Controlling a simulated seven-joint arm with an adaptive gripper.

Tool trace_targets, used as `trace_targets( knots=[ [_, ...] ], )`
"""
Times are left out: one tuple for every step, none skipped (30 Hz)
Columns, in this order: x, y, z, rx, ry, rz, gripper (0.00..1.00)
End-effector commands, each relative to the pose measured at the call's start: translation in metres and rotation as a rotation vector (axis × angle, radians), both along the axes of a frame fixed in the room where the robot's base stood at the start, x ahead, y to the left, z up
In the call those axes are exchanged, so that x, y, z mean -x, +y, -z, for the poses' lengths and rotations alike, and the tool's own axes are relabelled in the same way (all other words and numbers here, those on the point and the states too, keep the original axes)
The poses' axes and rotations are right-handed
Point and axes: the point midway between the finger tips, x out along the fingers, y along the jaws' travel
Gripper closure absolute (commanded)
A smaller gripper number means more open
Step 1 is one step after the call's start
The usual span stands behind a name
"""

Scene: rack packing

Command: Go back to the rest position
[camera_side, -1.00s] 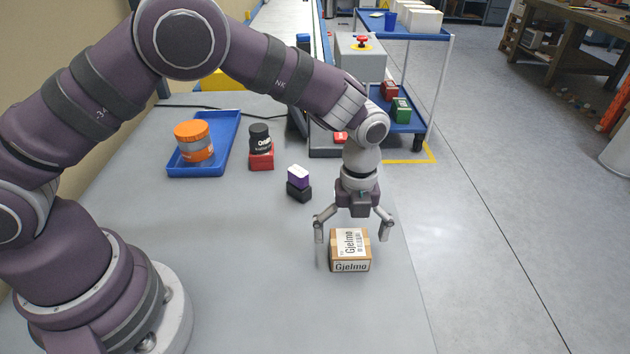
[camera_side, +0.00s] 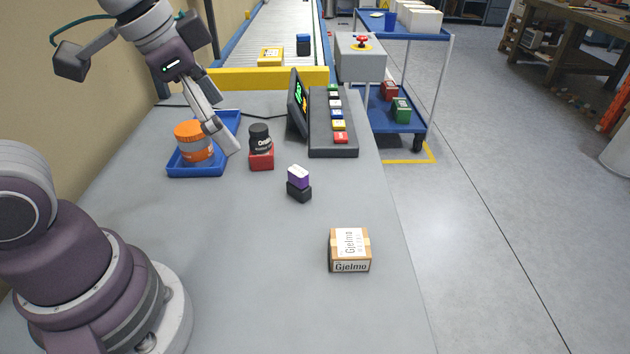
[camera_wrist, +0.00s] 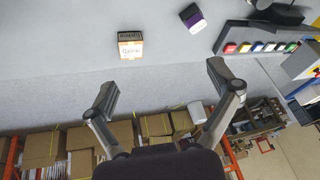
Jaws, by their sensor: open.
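My gripper (camera_wrist: 161,80) is open and empty; both fingers stand apart in the wrist view. In the side view it is raised at the upper left, and a finger hangs in front of the blue tray (camera_side: 183,172). The other finger is hard to make out there. A cardboard box marked Gjelmo (camera_side: 350,250) stands alone on the grey table, well away from my gripper; it also shows in the wrist view (camera_wrist: 130,48).
An orange-lidded jar (camera_side: 191,143) stands in the tray. A black jar (camera_side: 260,140) sits on a red box (camera_side: 261,161). A purple-and-white block (camera_side: 298,176) rests on a black block (camera_side: 299,192). A button panel (camera_side: 335,125) is behind. The table's front middle is clear.

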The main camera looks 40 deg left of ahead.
Motion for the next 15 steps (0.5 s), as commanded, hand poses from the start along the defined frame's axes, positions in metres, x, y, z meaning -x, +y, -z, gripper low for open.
trace_targets(
  knots=[
    [0.011,0.006,0.001,0.045,-0.033,-0.131,0.12],
    [0.016,0.009,0.003,0.070,-0.045,-0.202,0.12],
    [0.021,0.012,0.005,0.098,-0.060,-0.277,0.12],
    [0.023,0.013,0.007,0.115,-0.069,-0.322,0.12],
    [0.025,0.015,0.008,0.128,-0.076,-0.355,0.12],
    [0.027,0.015,0.009,0.141,-0.081,-0.385,0.12],
    [0.028,0.016,0.010,0.146,-0.083,-0.398,0.12],
    [0.028,0.016,0.010,0.149,-0.082,-0.406,0.12],
    [0.029,0.016,0.010,0.150,-0.082,-0.408,0.12],
    [0.028,0.016,0.010,0.150,-0.082,-0.408,0.12],
    [0.028,0.016,0.010,0.150,-0.082,-0.407,0.12],
    [0.028,0.016,0.010,0.150,-0.082,-0.406,0.12],
    [0.028,0.016,0.010,0.150,-0.082,-0.405,0.12],
    [0.028,0.016,0.010,0.150,-0.082,-0.405,0.12],
    [0.028,0.016,0.010,0.150,-0.082,-0.404,0.12]
  ],
)
